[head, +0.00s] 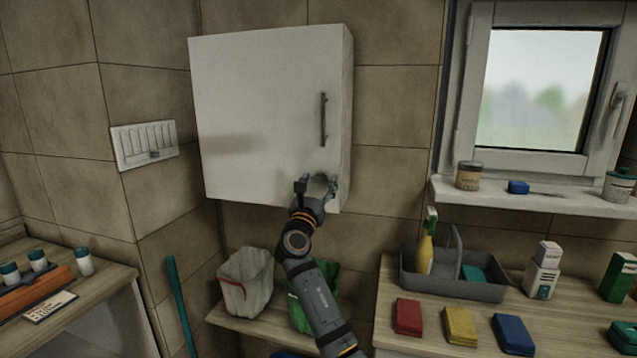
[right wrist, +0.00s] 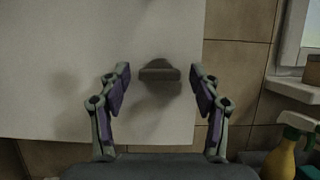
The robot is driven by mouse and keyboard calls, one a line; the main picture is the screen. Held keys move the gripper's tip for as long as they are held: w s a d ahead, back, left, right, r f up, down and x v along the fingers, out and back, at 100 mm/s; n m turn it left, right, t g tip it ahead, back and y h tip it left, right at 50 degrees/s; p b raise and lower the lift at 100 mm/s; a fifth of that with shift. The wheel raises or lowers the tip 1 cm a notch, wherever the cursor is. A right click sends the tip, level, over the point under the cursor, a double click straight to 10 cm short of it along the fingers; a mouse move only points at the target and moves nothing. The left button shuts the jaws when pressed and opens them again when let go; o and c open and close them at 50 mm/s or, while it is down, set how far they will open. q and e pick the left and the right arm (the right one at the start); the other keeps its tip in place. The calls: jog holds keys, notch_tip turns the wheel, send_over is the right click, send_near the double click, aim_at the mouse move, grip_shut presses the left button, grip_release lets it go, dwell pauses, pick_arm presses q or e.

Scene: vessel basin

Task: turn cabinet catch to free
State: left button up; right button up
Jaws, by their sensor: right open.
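The white wall cabinet (head: 258,110) hangs in the corner with its door shut and a dark vertical bar handle (head: 323,119) near the right edge. The catch (right wrist: 160,73), a small dark piece lying crosswise, is on the lower door in the right wrist view. My right gripper (head: 317,184) is at the lower right of the door. In the right wrist view my right gripper (right wrist: 160,82) is open, with one finger on each side of the catch and gaps on both sides. In the head view the gripper largely hides the catch. My left gripper is not in view.
A window sill (head: 540,196) with a jar (head: 469,175) and a blue block juts out at right. Below it, a counter holds a grey caddy (head: 455,290) and several coloured blocks. A white bag (head: 245,283) and a green bag stand on a low shelf under the cabinet.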

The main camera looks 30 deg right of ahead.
jog(key=c, duration=1.1)
jog(key=shift+c, duration=0.2)
